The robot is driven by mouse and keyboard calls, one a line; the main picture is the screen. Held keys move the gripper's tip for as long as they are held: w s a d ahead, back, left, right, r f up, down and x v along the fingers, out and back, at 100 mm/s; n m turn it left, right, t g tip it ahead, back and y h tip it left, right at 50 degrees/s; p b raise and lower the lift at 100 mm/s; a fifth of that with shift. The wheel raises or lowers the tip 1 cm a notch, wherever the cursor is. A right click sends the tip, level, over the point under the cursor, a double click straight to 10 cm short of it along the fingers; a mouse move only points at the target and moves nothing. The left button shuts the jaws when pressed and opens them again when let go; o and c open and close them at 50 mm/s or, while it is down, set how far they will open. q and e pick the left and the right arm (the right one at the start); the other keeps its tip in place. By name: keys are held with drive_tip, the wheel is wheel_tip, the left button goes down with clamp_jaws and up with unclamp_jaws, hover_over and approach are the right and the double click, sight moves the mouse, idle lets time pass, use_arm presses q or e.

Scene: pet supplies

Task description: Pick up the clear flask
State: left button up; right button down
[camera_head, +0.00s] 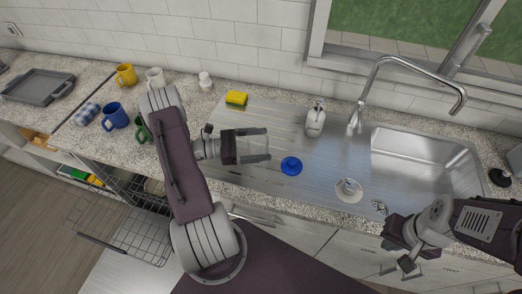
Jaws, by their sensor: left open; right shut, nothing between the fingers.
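No flask can be made out with certainty. A pale, see-through shape shows at the fingers of my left gripper (266,145), and I cannot tell whether any of it is glass. That gripper is open, low over the metal drainboard, left of a round blue object (291,166). A small whitish, partly clear-looking item (348,187) stands on a white saucer at the front of the drainboard; its kind is too small to tell. My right gripper (387,246) is shut and empty, in front of the counter edge at the lower right.
A soap dispenser (315,120), yellow sponge (236,98), tap (358,112) and sink (425,160) lie behind or right. Several mugs, including a blue mug (114,116), stand left of my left arm. A grey tray (38,86) is far left. A wire rack (128,236) juts out below.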

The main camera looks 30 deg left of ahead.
use_arm(q)
drive_tip(key=shift+x, duration=1.25)
drive_tip(key=shift+s+r, duration=0.1)
drive_tip(key=shift+s, duration=0.05)
drive_tip(key=c, duration=1.7)
